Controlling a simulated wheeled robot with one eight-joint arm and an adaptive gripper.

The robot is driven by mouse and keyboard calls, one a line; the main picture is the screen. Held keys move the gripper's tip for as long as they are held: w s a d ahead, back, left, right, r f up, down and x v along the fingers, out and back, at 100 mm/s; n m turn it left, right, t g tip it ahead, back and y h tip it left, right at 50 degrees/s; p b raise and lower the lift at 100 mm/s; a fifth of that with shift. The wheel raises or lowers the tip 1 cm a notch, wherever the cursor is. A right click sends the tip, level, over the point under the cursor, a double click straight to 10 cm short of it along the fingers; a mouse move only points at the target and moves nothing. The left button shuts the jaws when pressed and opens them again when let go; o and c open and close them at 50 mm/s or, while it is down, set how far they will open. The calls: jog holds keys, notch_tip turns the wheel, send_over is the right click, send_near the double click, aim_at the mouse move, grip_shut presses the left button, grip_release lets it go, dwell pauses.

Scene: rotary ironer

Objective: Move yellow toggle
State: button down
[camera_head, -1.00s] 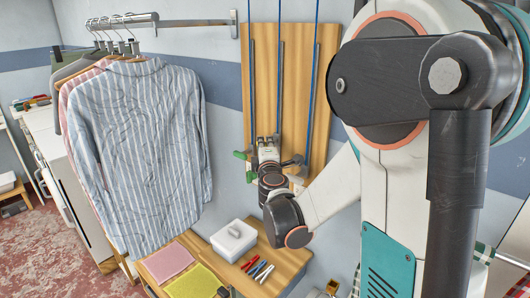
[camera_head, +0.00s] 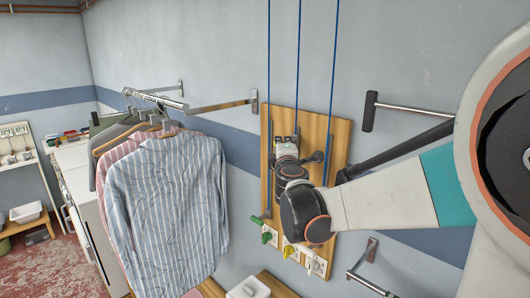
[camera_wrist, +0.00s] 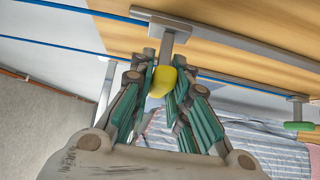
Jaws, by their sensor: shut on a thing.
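In the wrist view a yellow knob (camera_wrist: 161,81) on a metal stem sits between the fingertips of my gripper (camera_wrist: 167,88), which is shut on it. The stem joins a grey bar by the wooden board (camera_head: 342,135). In the head view my gripper (camera_head: 287,145) is against the upper part of the board, and its fingers and the held knob are too small or hidden to make out.
A green handle (camera_wrist: 299,126) hangs on a neighbouring bar. A green toggle (camera_head: 268,236) is left of the lower yellow one. Blue cords run up from the board. Shirts (camera_head: 165,205) hang at the left. Metal wall bars (camera_head: 410,109) project at the right.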

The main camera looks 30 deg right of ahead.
jog(key=shift+w+r, duration=0.1)
jog(key=shift+r, duration=0.35)
jog(key=c, duration=1.5)
grip_release()
jog(key=shift+r, duration=0.1)
jog(key=shift+v, duration=3.9)
